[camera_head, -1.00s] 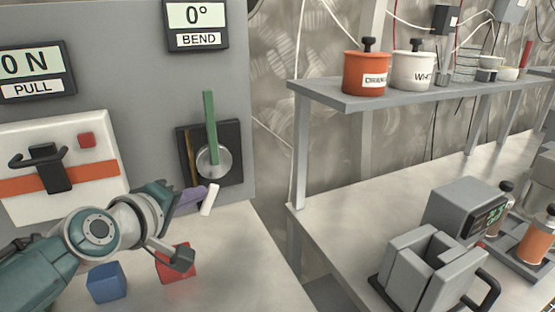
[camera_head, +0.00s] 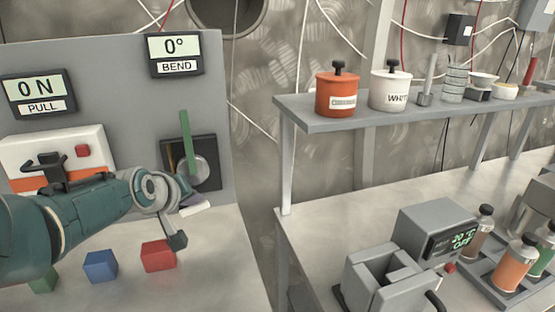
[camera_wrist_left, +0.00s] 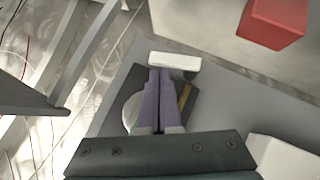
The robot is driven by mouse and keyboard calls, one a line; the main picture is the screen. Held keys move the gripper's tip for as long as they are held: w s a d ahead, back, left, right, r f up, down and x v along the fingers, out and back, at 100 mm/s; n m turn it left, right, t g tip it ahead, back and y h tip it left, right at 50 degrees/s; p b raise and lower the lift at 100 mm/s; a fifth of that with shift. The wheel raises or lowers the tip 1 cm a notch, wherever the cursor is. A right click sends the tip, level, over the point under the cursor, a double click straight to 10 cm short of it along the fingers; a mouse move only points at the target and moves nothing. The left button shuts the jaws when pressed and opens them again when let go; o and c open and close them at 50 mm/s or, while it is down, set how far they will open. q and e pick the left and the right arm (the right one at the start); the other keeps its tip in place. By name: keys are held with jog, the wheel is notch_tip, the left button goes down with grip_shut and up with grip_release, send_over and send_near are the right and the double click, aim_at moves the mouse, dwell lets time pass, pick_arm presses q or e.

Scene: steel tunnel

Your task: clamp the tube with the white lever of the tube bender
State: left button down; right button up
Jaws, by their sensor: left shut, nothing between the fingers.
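The tube bender is a black plate (camera_head: 210,147) on the grey panel, with a round metal disc (camera_head: 204,170) and an upright green handle (camera_head: 188,140). Its white lever (camera_head: 197,208) lies nearly level below the plate. It also shows in the left wrist view (camera_wrist_left: 175,60). My right gripper is out of view.
The bend display (camera_head: 174,54) reads 0°. A red block (camera_head: 158,256), a blue block (camera_head: 100,266) and a green block (camera_head: 42,283) lie on the bench below my left arm. A grey shelf (camera_head: 330,123) with pots stands right, above a bench with devices.

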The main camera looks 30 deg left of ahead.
pick_arm(q)
jog(key=shift+r+p, duration=0.8)
jog(key=shift+p, duration=0.05)
jog(key=r+p, duration=0.3)
jog(key=s+r+p, duration=0.1)
jog(key=r+p, duration=0.1)
jog(key=shift+a+r, duration=0.2)
jog(key=shift+a, duration=0.05)
jog(key=d+p+v, duration=0.1)
jog(key=p+v, duration=0.3)
jog(key=v, duration=0.4)
jog(key=shift+d+r+p, duration=0.2)
jog(key=shift+p, duration=0.15)
